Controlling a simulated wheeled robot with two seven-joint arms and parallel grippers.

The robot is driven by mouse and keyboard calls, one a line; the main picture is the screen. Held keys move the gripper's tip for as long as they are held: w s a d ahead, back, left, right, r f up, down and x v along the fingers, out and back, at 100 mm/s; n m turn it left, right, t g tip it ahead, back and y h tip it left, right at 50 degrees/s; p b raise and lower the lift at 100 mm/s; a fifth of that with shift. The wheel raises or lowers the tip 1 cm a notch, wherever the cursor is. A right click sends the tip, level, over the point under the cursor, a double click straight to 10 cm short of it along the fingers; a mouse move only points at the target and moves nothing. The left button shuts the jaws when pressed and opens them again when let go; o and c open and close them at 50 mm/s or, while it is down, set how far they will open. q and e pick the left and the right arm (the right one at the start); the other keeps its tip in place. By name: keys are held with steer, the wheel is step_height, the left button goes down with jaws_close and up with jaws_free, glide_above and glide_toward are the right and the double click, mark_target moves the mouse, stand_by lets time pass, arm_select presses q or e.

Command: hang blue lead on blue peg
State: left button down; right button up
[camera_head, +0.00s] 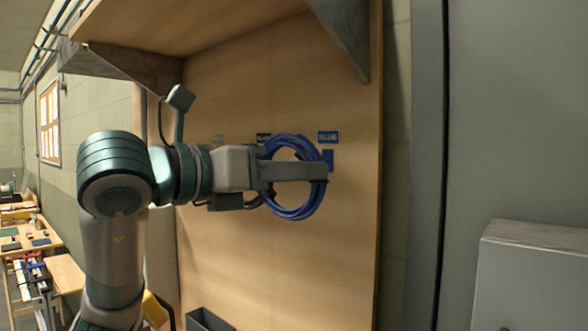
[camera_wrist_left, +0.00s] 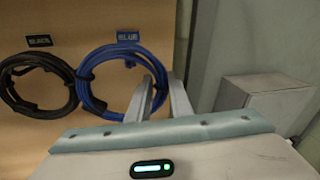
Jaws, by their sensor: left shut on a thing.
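The blue lead (camera_head: 292,212) is a round coil in front of the wooden back panel. It also shows in the left wrist view (camera_wrist_left: 84,88). My left gripper (camera_head: 322,171) reaches across the coil from the left and is shut on its right side. Its fingers also show in the left wrist view (camera_wrist_left: 158,84). The blue peg (camera_head: 328,158) shows just above the fingertips, under the blue label (camera_head: 328,137). The coil's top lies close to the peg; I cannot tell whether the loop is around it. My right gripper is not in view.
A coiled black lead (camera_wrist_left: 42,88) hangs left of the blue one under a black label (camera_wrist_left: 38,41). A grey box (camera_head: 530,270) stands at the right. A shelf with metal brackets (camera_head: 342,30) overhangs the panel (camera_head: 345,240). The panel below the coil is clear.

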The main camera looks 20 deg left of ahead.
arm_select(q)
steer(key=shift+p+x, duration=0.35)
steer(key=shift+x, duration=0.55)
steer(key=shift+w+p, duration=0.3)
steer(key=shift+w, duration=0.55)
steer(key=shift+w+d+f+b, duration=0.35)
steer(key=shift+w+f+b, duration=0.3)
steer(key=shift+b, duration=0.35)
steer(key=shift+r, duration=0.1)
steer(key=c, duration=1.5)
jaws_free()
